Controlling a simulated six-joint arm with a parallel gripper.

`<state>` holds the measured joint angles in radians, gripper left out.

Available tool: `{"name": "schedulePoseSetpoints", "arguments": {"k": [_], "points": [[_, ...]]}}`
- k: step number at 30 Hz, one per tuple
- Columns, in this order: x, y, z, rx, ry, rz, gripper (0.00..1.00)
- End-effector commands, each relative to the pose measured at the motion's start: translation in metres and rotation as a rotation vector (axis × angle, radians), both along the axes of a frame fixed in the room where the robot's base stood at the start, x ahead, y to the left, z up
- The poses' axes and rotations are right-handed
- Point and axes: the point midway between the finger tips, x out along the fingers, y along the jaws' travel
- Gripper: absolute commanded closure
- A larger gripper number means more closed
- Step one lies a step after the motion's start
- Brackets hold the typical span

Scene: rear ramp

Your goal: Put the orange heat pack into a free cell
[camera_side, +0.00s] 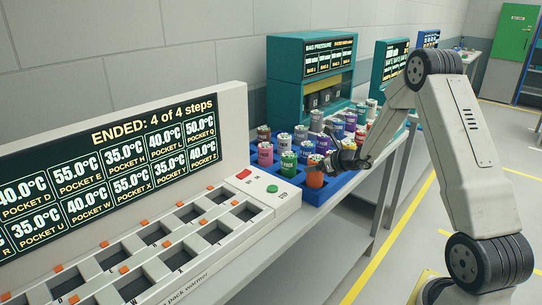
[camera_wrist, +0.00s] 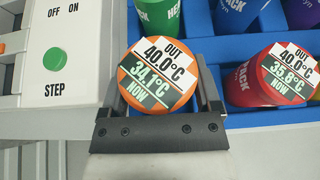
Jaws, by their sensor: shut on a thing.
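The orange heat pack (camera_wrist: 135,88) is between the two fingers of my gripper (camera_wrist: 159,92) in the wrist view, its round top facing the camera. Its label reads OUT 40.0°C and 34.1°C NOW. In the side view the orange pack (camera_side: 314,180) is at the near right part of the blue crate (camera_side: 322,196), with my gripper (camera_side: 325,166) at its top. I cannot tell whether its base rests in the crate or hangs above it. The white pack warmer (camera_side: 262,222) has two rows of dark square cells that look empty, with orange tabs beside them.
The warmer's screen (camera_side: 115,160) reads ENDED: 4 of 4 steps, with pocket temperatures. A green STEP button (camera_wrist: 54,58) is left of the pack. Several coloured packs stand close by, including a red one (camera_wrist: 262,88) and a green one (camera_wrist: 160,12). A teal BAG PRESSURE cabinet (camera_side: 285,55) stands behind.

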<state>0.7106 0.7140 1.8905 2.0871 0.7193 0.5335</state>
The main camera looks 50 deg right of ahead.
Motion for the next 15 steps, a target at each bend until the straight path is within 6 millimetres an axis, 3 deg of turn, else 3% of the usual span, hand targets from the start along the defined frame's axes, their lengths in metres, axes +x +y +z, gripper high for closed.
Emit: {"name": "schedulePoseSetpoints", "arguments": {"k": [6,15], "points": [[0.000,0.000,-0.020,0.001,-0.001,0.000,0.96],[0.000,0.000,-0.022,-0.001,-0.002,0.000,0.96]]}}
